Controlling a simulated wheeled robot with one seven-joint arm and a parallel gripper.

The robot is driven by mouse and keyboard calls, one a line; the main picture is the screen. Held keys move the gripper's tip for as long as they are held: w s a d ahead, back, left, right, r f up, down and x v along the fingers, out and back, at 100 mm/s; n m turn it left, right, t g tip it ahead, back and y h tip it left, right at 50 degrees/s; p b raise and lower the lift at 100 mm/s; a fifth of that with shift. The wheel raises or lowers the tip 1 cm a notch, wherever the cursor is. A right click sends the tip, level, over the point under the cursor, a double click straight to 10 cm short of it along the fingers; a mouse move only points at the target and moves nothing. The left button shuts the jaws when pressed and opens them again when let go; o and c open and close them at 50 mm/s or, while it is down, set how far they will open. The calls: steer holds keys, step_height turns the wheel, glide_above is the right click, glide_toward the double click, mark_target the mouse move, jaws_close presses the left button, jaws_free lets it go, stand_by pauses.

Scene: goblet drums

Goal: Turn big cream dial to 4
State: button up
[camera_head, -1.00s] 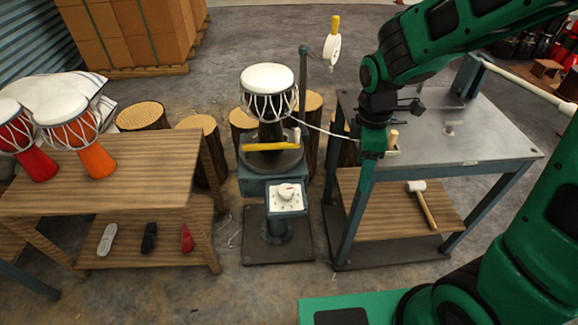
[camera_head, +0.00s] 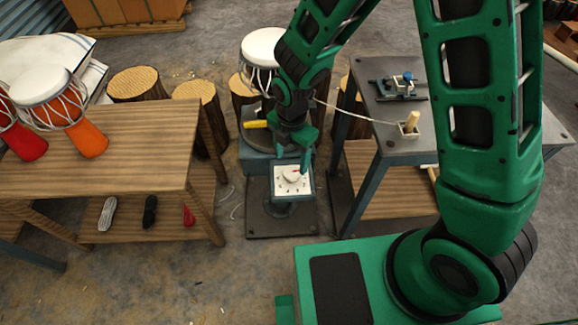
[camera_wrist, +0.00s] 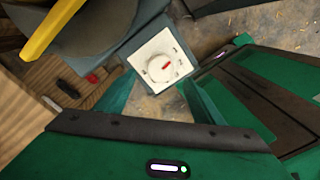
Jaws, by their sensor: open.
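The big cream dial (camera_head: 292,175) sits on a white square plate with small dark marks, on the front of the blue-grey stand. It also shows in the wrist view (camera_wrist: 159,68), with a short red mark on its face. The marks are too small to read surely. My gripper (camera_head: 303,158) is above and just behind the dial in the head view. In the wrist view my gripper (camera_wrist: 160,96) is open, its green fingers apart and empty. The dial shows beyond the gap between them, and no contact is visible.
A yellow handle (camera_head: 256,124) and a white-topped drum (camera_head: 262,48) are behind the dial on the stand, partly hidden by my arm. A wooden table (camera_head: 120,150) with drums stands left. A metal bench (camera_head: 440,120) stands right. The floor before the stand is clear.

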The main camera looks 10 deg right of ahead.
mark_target(291, 171)
steer(key=shift+d+f, duration=0.1)
steer(key=shift+f, duration=2.75)
steer(key=c, duration=1)
steer(key=shift+a, duration=0.3)
steer(key=shift+c, duration=0.2)
steer(key=shift+d, duration=0.15)
